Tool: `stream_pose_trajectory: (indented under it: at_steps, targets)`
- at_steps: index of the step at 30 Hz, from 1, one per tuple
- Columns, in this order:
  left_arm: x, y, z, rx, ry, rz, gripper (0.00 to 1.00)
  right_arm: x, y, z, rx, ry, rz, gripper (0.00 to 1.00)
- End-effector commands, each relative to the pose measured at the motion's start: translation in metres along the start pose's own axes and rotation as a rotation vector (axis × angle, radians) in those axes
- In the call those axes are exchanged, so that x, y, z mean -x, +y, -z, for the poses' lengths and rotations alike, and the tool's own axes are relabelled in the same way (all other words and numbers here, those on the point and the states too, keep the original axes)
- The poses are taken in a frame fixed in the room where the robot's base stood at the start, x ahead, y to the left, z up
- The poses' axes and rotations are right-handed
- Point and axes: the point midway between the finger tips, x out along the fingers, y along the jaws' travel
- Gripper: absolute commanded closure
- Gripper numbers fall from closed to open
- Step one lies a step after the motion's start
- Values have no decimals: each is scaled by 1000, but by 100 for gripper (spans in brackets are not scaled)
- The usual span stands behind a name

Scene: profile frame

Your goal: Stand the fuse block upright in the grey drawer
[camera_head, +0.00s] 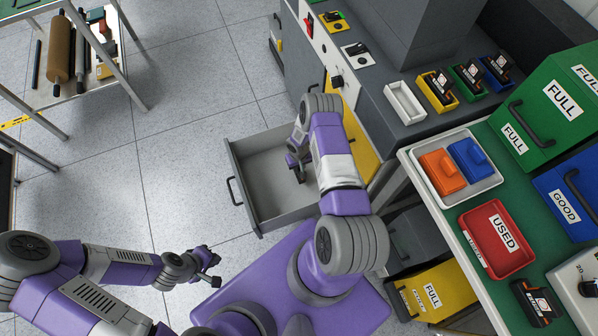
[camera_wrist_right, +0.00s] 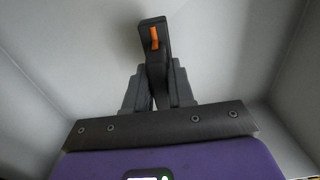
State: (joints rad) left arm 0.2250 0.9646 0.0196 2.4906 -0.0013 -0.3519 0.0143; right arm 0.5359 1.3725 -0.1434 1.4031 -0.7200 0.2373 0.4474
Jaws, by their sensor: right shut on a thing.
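The grey drawer (camera_head: 262,184) is pulled out of the grey cabinet, and its visible floor is bare. My right gripper (camera_head: 298,168) reaches down inside it, near the cabinet side. In the right wrist view, the gripper (camera_wrist_right: 160,92) is shut on a black fuse block (camera_wrist_right: 153,38) with an orange strip. Pale drawer walls surround the block in that view. Whether the block touches the drawer floor is unclear, and my arm hides part of the drawer in the head view. My left gripper (camera_head: 212,270) hangs outside the drawer, away from it; its fingers are too small to judge.
Yellow (camera_head: 440,104), green (camera_head: 464,92) and blue (camera_head: 489,85) bins holding black blocks stand on the cabinet beside an empty white tray (camera_head: 404,102). A green bench (camera_head: 440,200) at right carries a red USED tray (camera_head: 497,240) and another black block (camera_head: 537,302). Floor left of the drawer is clear.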

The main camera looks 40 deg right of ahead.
Motion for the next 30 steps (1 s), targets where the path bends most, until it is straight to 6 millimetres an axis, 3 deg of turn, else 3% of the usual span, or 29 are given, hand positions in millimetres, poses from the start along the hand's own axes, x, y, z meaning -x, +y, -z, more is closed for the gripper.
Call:
stream_pose_trajectory:
  at_steps: [8, 19, 20, 24, 30]
  targets:
    - [-16, -6, 1, 0, 0, 0, 100, -36, 0, 0, 0, -1, 1, 100]
    - [-14, -5, 1, 0, 0, 0, 100, -38, 0, 0, 0, -1, 0, 100]
    - [-14, -5, 1, 0, 0, 0, 100, -39, 0, 0, 0, -1, 0, 75]
    - [-14, -5, 1, 0, 0, 0, 100, -38, 0, 0, 0, -1, 0, 54]
    - [-14, -5, 1, 0, 0, 0, 100, -38, 0, 0, 0, -1, 0, 51]
